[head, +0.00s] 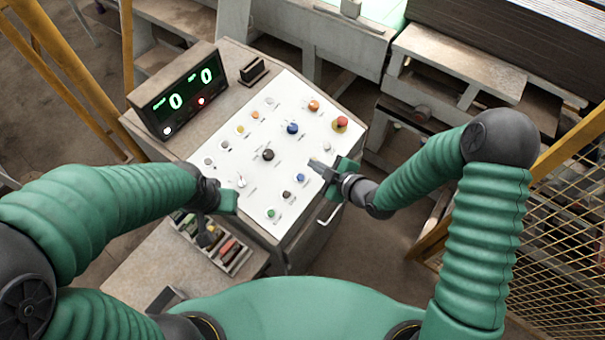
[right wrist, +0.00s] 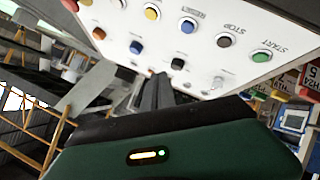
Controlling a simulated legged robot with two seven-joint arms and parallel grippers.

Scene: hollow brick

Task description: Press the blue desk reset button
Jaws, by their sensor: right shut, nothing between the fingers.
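The blue reset button (head: 301,178) sits on the white sloping panel (head: 225,150) of the desk, in the row with a brown and a green button. In the right wrist view the blue button (right wrist: 187,26) has the label RESET beside it. My right gripper (head: 314,164) is shut and empty, its tips over the panel's right side, close to the reset button. Its fingers also show in the right wrist view (right wrist: 158,92); contact with the panel cannot be told. My left gripper (head: 207,236) hangs by the desk's left front edge; its jaws are unclear.
Another blue button (head: 292,128) is in the middle row. A brown button (head: 286,194), a green button (head: 271,213) and a red emergency button (head: 340,124) are nearby. A display (head: 185,98) reading two zeros stands at the back left. A tray (head: 240,262) lies at the front.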

